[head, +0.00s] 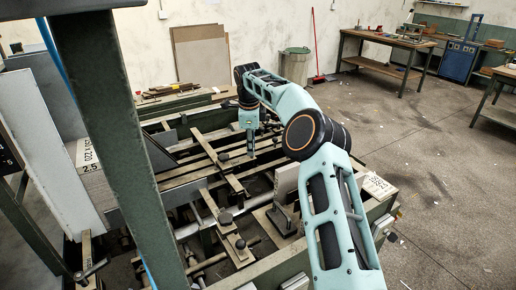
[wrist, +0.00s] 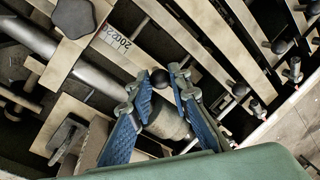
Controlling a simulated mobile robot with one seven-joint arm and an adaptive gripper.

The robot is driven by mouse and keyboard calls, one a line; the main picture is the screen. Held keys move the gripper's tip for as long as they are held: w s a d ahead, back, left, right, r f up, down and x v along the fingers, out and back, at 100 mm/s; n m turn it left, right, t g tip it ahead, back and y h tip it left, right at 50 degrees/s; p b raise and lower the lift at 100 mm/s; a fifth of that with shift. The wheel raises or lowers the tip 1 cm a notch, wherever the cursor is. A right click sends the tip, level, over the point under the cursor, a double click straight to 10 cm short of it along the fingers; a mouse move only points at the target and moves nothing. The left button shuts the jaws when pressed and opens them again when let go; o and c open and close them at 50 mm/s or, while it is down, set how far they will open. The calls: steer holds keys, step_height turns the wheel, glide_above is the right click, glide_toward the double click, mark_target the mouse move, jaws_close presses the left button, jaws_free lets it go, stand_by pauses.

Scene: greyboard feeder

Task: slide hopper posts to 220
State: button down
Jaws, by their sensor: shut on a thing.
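My gripper (head: 251,150) points down over the slotted bars of the feeder in the head view. In the wrist view its blue-padded fingers (wrist: 160,77) close around a small black ball knob (wrist: 160,79), which sits between the fingertips. The post under the knob is largely hidden. A pale scale strip with printed figures (wrist: 118,37) lies on a bar beside the fingers; I cannot read the setting against it. In the head view, an upright grey plate (head: 286,183) stands on the feeder to the right of the gripper.
Several black knobs (wrist: 240,89) stand along the bars to the right in the wrist view. A green upright (head: 110,110) crosses the head view at left. A label reading 220 and 2.5 (head: 90,157) is beside it. Open floor (head: 430,160) lies to the right.

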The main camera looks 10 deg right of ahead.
steer(key=shift+s+a, duration=0.2)
steer(key=shift+a, duration=0.3)
steer(key=c, duration=1.8)
jaws_free()
steer(key=shift+r, duration=0.1)
step_height(320, 180, up, 12)
steer(key=s, duration=0.2)
steer(key=shift+s+a, duration=0.15)
steer(key=shift+a, duration=0.05)
